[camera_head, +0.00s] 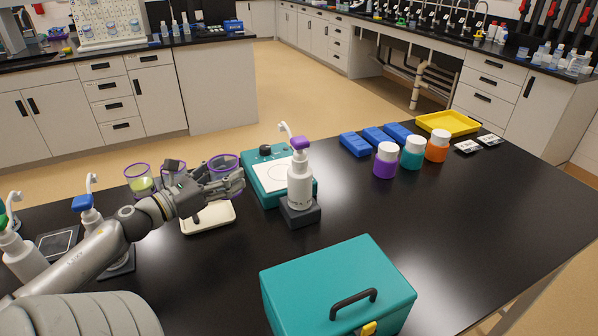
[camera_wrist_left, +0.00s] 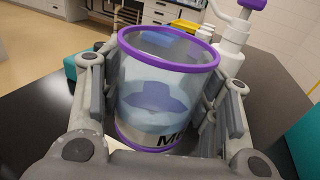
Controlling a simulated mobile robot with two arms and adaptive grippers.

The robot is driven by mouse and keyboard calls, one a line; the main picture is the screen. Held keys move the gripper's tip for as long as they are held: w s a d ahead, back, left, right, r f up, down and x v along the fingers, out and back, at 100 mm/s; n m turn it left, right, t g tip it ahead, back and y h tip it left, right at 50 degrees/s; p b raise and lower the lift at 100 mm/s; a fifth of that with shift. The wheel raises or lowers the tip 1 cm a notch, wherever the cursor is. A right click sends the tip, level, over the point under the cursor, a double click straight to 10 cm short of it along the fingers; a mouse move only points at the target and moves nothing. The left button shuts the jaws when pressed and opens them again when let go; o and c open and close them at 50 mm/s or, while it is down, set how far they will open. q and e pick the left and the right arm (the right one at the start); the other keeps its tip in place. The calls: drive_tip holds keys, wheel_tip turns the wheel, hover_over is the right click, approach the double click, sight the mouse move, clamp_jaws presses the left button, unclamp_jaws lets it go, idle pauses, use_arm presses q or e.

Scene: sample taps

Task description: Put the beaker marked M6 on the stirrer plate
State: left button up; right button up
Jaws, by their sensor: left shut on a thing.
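My left gripper (camera_head: 236,181) is shut on a clear, purple-rimmed beaker (camera_head: 223,162). In the left wrist view the beaker (camera_wrist_left: 165,90) is upright between the fingers, with pale bluish liquid and a black marking that begins with M; the rest of the marking is partly hidden. The stirrer plate (camera_head: 270,174) is a teal unit with a white top and a dark knob, just right of the gripper. The held beaker is at its left edge, not over the middle of the white top. My right gripper is not in view.
A white pump bottle with a purple top (camera_head: 300,182) stands on a dark base close by the stirrer's right front. A cream tray (camera_head: 209,218) lies below the gripper. Another beaker (camera_head: 139,181) with yellow-green liquid stands left. A teal box (camera_head: 335,285) is in front.

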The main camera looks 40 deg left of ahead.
use_arm(q)
drive_tip(key=w, duration=0.6)
drive_tip(key=w+d, duration=0.1)
drive_tip(key=w, duration=1)
drive_tip(key=shift+w+d+r, duration=0.1)
drive_tip(key=shift+w+d, duration=0.05)
drive_tip(key=shift+w, duration=0.2)
drive_tip(key=shift+f, duration=1.8)
drive_tip(key=shift+f, duration=0.2)
drive_tip(key=o, duration=1.2)
drive_tip(key=shift+c, duration=0.2)
drive_tip(key=shift+r, duration=0.1)
